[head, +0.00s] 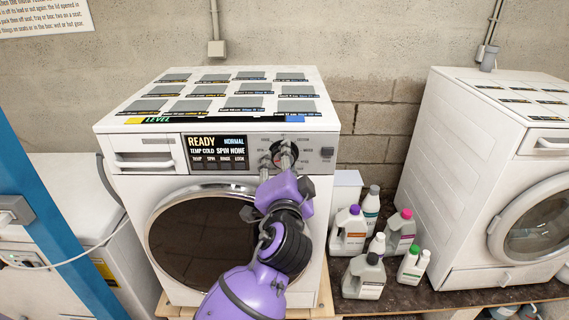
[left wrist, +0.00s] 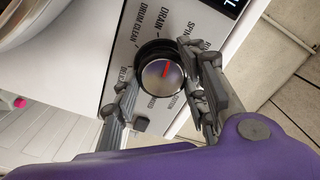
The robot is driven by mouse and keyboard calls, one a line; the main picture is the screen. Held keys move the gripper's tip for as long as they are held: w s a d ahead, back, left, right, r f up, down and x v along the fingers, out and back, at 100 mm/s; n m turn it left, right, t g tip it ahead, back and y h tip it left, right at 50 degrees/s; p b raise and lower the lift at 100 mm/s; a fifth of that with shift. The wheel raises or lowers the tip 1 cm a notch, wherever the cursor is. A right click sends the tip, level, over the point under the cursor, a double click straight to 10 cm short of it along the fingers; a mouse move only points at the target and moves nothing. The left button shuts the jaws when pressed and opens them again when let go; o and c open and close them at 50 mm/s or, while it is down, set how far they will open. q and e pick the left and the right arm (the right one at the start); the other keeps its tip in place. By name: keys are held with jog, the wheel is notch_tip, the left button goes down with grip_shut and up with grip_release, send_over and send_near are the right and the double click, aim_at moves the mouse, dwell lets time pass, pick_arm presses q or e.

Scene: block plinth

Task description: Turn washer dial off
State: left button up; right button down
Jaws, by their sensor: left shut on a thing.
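The washer (head: 250,125) in the middle of the head view has a round dial (head: 277,147) on its front panel. In the left wrist view the dial (left wrist: 158,82) is silver with a red pointer mark, which points up toward the DRAIN and SPIN labels. My left gripper (head: 284,163) is at the dial and partly hides it in the head view. In the left wrist view its fingers (left wrist: 162,90) stand on either side of the dial, shut on it. My right gripper is not in view.
A second white machine (head: 475,160) stands at the right. Several bottles (head: 375,245) stand on the dark surface between the machines. A blue post (head: 50,205) rises at the left. A square button (head: 326,152) sits right of the dial.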

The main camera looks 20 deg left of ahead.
pick_arm(q)
jog(key=m, duration=1.9)
jog(key=shift+a+f, duration=0.25)
jog(key=shift+a, duration=0.05)
jog(key=shift+m, duration=0.3)
jog(key=o, duration=0.9)
jog(key=shift+r, duration=0.1)
jog(key=shift+o, duration=1)
jog(key=shift+s, duration=0.1)
jog(key=shift+r, duration=0.1)
